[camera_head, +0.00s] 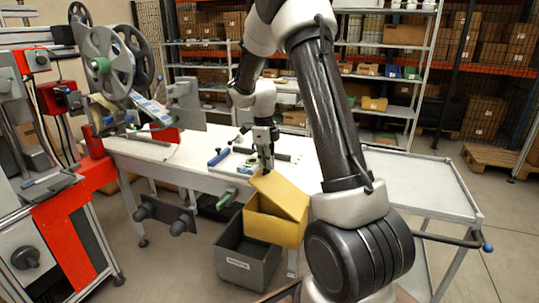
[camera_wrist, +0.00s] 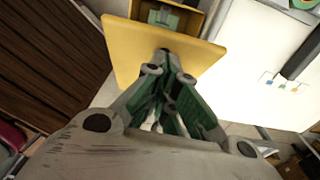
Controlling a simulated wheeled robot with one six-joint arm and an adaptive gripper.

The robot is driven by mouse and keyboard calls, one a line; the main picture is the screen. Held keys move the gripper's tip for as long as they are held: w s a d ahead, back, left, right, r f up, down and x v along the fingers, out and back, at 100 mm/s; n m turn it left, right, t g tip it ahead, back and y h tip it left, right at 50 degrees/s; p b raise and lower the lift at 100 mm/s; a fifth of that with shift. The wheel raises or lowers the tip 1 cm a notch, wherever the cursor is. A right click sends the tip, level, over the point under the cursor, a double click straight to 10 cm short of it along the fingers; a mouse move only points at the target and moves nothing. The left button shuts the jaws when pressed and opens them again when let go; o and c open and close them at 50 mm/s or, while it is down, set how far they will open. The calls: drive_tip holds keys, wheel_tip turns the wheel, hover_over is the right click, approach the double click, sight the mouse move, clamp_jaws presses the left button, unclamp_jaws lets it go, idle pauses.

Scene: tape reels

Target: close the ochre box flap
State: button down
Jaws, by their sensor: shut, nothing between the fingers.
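The ochre box (camera_head: 272,229) stands beside the front of the white workbench in the head view. Its flap (camera_head: 282,194) is raised at a slant and also shows in the wrist view (camera_wrist: 128,48). The box's opening (camera_wrist: 196,18) shows beyond the flap there, with a greenish thing (camera_wrist: 165,17) inside. My gripper (camera_head: 267,171) is shut and empty at the flap's upper edge. In the wrist view its fingertips (camera_wrist: 166,56) overlap the flap's face; I cannot tell whether they touch.
A dark grey bin (camera_head: 247,262) stands on the floor in front of the box. The workbench (camera_head: 165,152) holds small tools, and a reel machine (camera_head: 105,60) stands at left. A grey cart (camera_head: 425,183) is at right. Shelves with boxes stand behind.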

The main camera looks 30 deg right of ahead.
drive_tip(key=w+a+f, duration=0.4)
drive_tip(key=w+f, duration=0.1)
drive_tip(key=f, duration=0.5)
drive_tip(key=shift+f, duration=0.25)
